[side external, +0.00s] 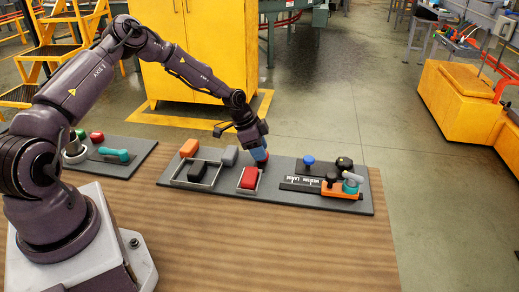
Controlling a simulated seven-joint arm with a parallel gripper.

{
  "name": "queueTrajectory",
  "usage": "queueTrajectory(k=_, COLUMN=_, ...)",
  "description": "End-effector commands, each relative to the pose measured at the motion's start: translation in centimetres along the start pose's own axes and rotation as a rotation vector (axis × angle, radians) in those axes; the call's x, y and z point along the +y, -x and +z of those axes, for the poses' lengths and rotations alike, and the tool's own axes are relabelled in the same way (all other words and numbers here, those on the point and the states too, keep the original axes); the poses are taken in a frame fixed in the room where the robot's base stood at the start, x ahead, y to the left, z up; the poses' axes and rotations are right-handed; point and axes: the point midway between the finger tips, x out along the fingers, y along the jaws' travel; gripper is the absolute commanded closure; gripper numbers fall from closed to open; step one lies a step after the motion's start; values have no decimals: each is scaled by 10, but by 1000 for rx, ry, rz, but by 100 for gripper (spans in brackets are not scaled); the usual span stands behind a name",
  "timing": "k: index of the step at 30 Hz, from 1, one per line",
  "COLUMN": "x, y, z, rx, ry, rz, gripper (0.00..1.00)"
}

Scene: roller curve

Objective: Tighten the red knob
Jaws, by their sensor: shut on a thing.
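My gripper (260,156) points down over the grey panel (225,190) on the wooden table. It is shut on a small red knob (264,159), of which only a little red shows beside the blue-tipped fingers. The fingers hide most of the knob, so its turn angle cannot be told.
A larger red block (249,178) in a metal frame sits just in front of my gripper. A blue knob (308,162), black knobs (344,163) and an orange piece (342,191) are at right. The front table is clear.

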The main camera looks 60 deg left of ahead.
Motion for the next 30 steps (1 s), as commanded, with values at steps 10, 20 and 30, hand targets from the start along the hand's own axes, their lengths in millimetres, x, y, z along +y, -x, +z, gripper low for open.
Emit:
queueTrajectory(k=10, x=-4, y=3, z=-5, rx=8, ry=-264, rz=102, gripper=85)
queueTrajectory(k=20, x=-5, y=3, z=-6, rx=8, ry=-406, rz=160, gripper=85)
queueTrajectory(k=30, x=-4, y=3, z=-6, rx=8, ry=-443, rz=175, gripper=85)
